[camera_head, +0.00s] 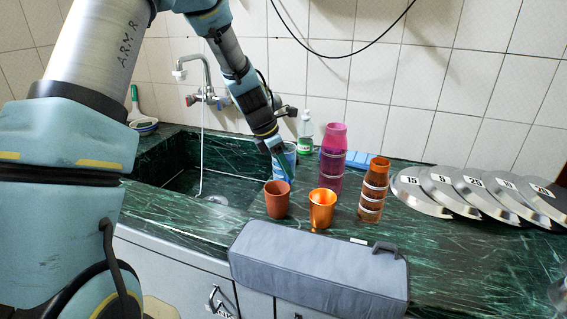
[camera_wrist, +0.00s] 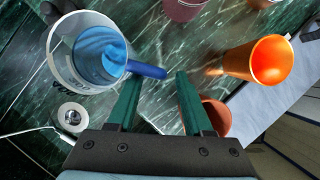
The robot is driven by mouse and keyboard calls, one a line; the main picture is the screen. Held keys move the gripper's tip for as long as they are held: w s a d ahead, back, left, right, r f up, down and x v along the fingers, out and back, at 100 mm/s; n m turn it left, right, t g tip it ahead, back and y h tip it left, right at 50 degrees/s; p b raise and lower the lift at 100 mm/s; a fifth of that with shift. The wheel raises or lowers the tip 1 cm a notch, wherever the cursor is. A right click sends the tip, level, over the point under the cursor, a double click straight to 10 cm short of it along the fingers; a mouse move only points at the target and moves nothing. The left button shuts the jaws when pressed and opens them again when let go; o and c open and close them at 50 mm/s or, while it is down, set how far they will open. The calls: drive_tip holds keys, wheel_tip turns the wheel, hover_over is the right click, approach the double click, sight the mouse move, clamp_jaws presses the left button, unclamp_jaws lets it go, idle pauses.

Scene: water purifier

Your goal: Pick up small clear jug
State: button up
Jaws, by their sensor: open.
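The small clear jug (camera_head: 288,152) stands on the green marble counter at the sink's right edge, partly hidden by my gripper. In the wrist view it is a pale clear vessel (camera_wrist: 58,62) at upper left, with a blue inside and a blue handle (camera_wrist: 147,70) sticking out to the right. My gripper (camera_head: 281,168) is at the jug, pointing down. In the wrist view its two green fingers (camera_wrist: 156,80) are apart, with the handle's end near the left fingertip and partly in the gap. I cannot tell whether they touch. Nothing is held.
A reddish-brown cup (camera_head: 277,200) and an orange cup (camera_head: 322,208) stand close in front. Pink-purple stacked cups (camera_head: 332,150) and an orange-brown stack (camera_head: 374,188) are to the right. A bottle (camera_head: 305,128) stands behind. A grey padded case (camera_head: 315,270) lies at the front edge.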

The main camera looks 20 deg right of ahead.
drive_tip(key=shift+x, duration=1.75)
clamp_jaws()
